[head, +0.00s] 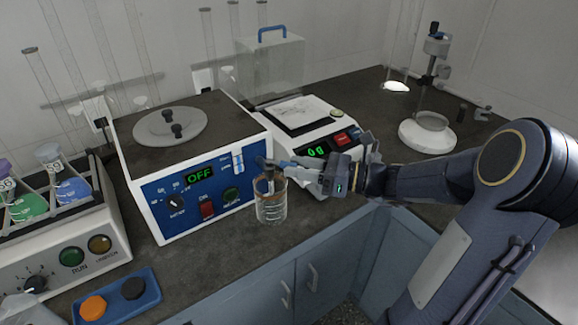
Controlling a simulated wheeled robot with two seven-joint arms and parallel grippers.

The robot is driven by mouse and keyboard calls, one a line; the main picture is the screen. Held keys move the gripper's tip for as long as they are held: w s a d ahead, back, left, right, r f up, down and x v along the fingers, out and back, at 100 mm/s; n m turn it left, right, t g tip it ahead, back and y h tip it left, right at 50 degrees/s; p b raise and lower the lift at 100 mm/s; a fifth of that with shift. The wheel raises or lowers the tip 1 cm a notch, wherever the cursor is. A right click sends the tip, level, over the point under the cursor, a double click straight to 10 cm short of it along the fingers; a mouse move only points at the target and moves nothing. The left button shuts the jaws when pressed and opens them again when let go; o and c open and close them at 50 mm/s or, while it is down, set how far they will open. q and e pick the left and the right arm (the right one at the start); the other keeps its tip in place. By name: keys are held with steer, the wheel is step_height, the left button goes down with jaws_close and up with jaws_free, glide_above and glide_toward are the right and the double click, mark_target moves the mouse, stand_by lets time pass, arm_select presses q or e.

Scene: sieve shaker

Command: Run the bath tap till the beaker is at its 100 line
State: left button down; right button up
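The clear glass beaker (271,206) stands upright on the dark bench, at the front right corner of the blue-fronted bath (163,205). It has pale marks on its wall; its water level is too small to read. The dark bath tap (266,168) sticks out from the bath front above the beaker's mouth. My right gripper (284,168) reaches in from the right, with its fingertips at the tap, just above the beaker's rim. Whether the fingers are closed on the tap is too small to tell. My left gripper is not in view.
The bath display (200,173) reads OFF. A balance (305,132) stands right behind my gripper. A flask rack (50,220) on a shaker is at left, and a blue tray (118,298) with orange and black discs lies in front. A stand with a ring (428,132) is at right.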

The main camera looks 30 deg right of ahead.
mark_target(282, 165)
steer(key=shift+x, duration=1.15)
jaws_close()
